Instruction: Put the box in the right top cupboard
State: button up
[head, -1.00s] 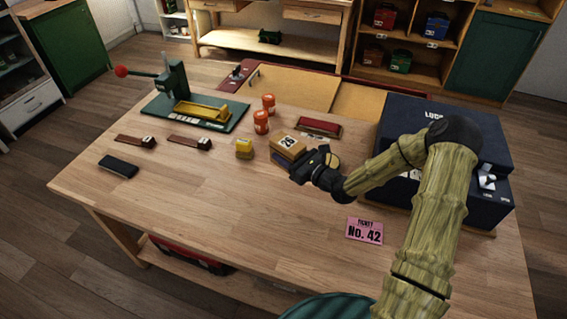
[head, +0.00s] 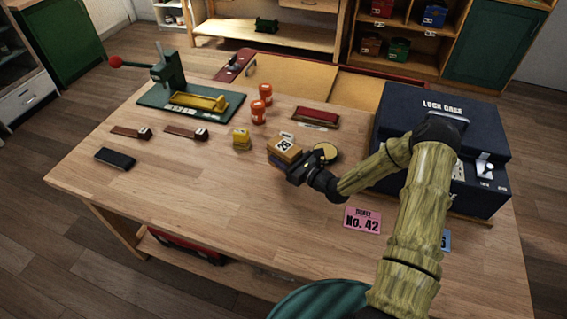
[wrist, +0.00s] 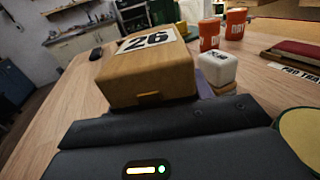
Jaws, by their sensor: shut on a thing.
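My gripper (head: 299,169) is shut on a tan box (head: 285,149) with a white label numbered 26, over the middle of the workbench. In the wrist view the box (wrist: 148,72) sits just beyond the dark jaws (wrist: 165,125), label upward. I cannot tell whether its underside touches the bench. A shelf unit with open compartments (head: 398,45) and a dark green door (head: 497,48) stands at the back right. Its top is cut off, so I cannot tell which part is the right top cupboard.
Orange canisters (head: 258,111), a yellow block (head: 241,139), a red pad (head: 316,117) and a yellow disc (head: 325,152) lie near the box. The bench's front left (head: 180,200) is clear.

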jog(key=shift+f, duration=1.8)
jog(key=shift+f, duration=0.15)
jog(key=o, duration=1.1)
jog(key=b+v, duration=0.1)
jog(key=v, duration=1.1)
jog(key=shift+r+b, duration=0.2)
jog(key=shift+b, duration=0.15)
